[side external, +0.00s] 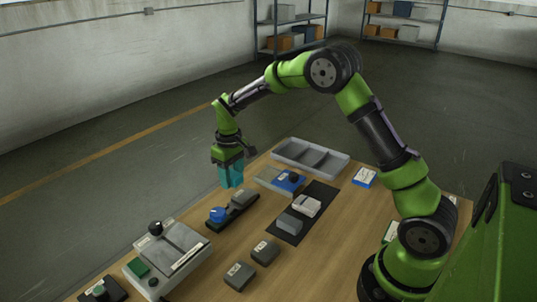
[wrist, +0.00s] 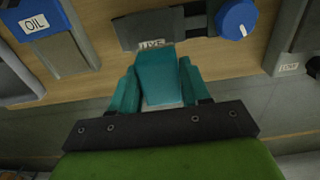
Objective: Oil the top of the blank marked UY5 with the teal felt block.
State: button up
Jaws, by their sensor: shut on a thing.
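My gripper (side external: 230,163) is shut on the teal felt block (side external: 232,177), which also fills the middle of the wrist view (wrist: 157,75). The block points down, near the far-left table edge. The grey blank (side external: 243,199) sits in a dark holder with a blue knob (side external: 217,214). In the wrist view the blank (wrist: 143,30) carries a white label partly covered by the block; it seems to read UY5. The block appears a little above the blank and towards its labelled edge; I cannot tell whether they touch. The blank's top is partly hidden.
A blue-and-grey unit marked OIL (wrist: 35,25) lies beside the holder. A grey compartment tray (side external: 310,158) stands behind. Grey blocks (side external: 265,251) (side external: 239,276) lie in front, and a dark mat (side external: 318,192) bears more pieces. A grey machine (side external: 170,262) stands front left.

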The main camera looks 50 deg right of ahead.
aim_at(251, 197)
notch_tip(251, 197, down, 3)
jog(key=shift+r, duration=0.1)
jog(key=shift+s, duration=3)
jog(key=shift+w+f, duration=0.2)
jog(key=shift+w, duration=2.9)
jog(key=shift+s+d, duration=0.2)
jog(key=shift+d, duration=0.55)
jog(key=shift+s+a, duration=0.1)
jog(key=shift+s, duration=2.6)
jog(key=shift+w, duration=2.7)
jog(key=shift+w+r, duration=0.15)
jog(key=shift+r, duration=4)
